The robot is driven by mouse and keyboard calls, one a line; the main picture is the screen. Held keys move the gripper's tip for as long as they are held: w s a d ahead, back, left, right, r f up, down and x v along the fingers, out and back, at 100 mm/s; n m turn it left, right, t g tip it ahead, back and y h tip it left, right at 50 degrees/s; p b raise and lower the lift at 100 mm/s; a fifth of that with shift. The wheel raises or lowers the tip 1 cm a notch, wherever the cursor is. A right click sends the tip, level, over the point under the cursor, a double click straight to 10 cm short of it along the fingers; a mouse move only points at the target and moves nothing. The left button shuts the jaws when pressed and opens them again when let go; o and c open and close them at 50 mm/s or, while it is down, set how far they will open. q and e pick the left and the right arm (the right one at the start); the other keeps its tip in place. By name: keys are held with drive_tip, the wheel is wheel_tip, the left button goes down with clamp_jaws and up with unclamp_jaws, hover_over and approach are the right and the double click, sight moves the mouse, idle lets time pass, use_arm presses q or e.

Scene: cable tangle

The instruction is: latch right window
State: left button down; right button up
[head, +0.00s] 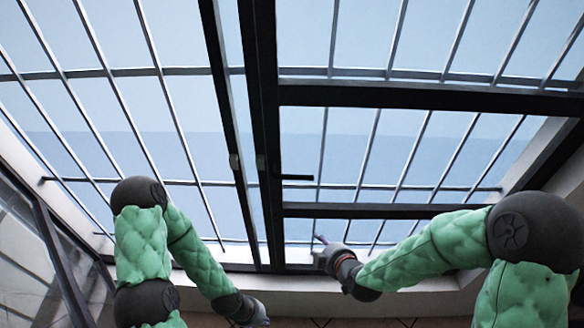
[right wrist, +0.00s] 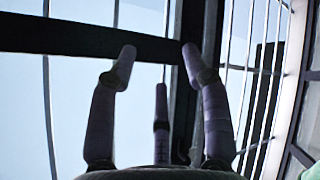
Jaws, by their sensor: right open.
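The right window (head: 400,98) is dark-framed, with glass panes and metal bars behind it. A short dark handle (head: 297,177) sticks out level to the right from the middle post, which looks like its latch. My right gripper (head: 320,246) is below the handle, apart from it, near the lower part of the window. In the right wrist view its fingers (right wrist: 154,65) are spread, with nothing between them, in front of a dark frame bar (right wrist: 65,35).
Dark upright posts (head: 262,120) stand in the middle, with small pale fittings. A light sill (head: 400,298) runs below the window. A lower dark crossbar (head: 370,211) lies just above my right gripper. The left window area is clear of my arms higher up.

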sight(299, 178)
drive_tip(key=a+r+n+t+y+p, duration=0.1)
drive_tip(key=a+r+n+t+p, duration=0.3)
drive_tip(key=r, duration=0.7)
drive_tip(key=d+r+n+t+y+b, duration=0.1)
drive_tip(key=r+n, duration=0.4)
drive_tip(key=r, duration=0.5)
drive_tip(key=x, duration=1.1)
drive_tip(key=shift+w+r, duration=0.1)
clamp_jaws()
